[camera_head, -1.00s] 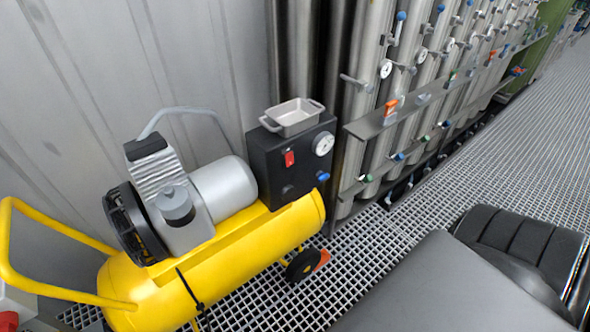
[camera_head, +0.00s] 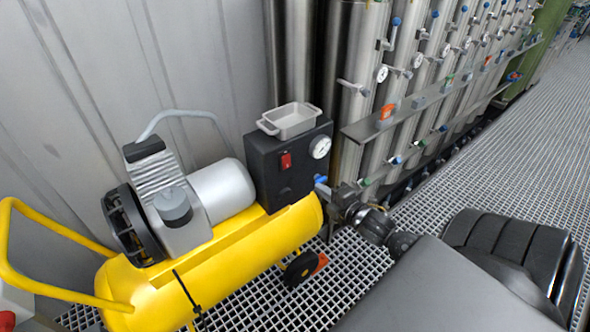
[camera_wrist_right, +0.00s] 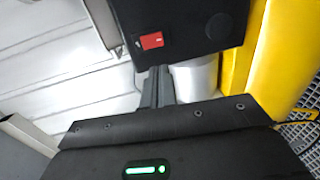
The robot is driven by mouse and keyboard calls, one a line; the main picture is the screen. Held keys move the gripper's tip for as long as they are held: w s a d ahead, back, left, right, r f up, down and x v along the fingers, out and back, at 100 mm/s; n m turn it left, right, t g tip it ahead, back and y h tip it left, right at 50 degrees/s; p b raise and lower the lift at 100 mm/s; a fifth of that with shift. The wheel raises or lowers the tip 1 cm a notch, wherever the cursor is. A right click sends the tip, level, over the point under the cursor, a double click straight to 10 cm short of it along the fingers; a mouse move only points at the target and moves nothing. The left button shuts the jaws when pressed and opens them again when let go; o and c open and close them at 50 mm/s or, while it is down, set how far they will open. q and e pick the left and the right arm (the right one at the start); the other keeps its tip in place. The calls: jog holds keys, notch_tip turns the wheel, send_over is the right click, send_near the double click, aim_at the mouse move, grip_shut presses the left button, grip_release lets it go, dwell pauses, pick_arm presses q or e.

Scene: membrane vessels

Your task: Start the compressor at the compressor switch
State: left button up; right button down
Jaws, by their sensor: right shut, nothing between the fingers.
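The compressor switch, a red rocker (camera_head: 286,160), sits on the front of the black control box (camera_head: 262,165) at the end of the yellow compressor (camera_head: 215,262). The switch also shows in the right wrist view (camera_wrist_right: 152,41). My right gripper (camera_head: 322,190) is shut and empty, low at the box's right side near the blue knob (camera_head: 320,180). In the right wrist view its closed fingers (camera_wrist_right: 160,72) point toward the box, with the switch just beyond the tips in the picture; contact is not visible. My left gripper is out of view.
A grey tray (camera_head: 290,120) sits on top of the box, and a round gauge (camera_head: 319,147) is on its front. Steel membrane vessels (camera_head: 360,100) with valves stand to the right.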

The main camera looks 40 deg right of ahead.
aim_at(288, 166)
jog(key=shift+s, duration=0.1)
jog(key=w, duration=0.4)
jog(key=w+f, duration=0.1)
jog(key=w, duration=0.3)
jog(key=w+p, duration=0.1)
jog(key=w, duration=0.4)
jog(key=shift+d+f, duration=0.2)
jog(key=shift+f, duration=0.2)
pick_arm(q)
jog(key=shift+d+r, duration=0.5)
pick_arm(e)
jog(key=shift+w+f, duration=0.1)
jog(key=shift+w, duration=0.4)
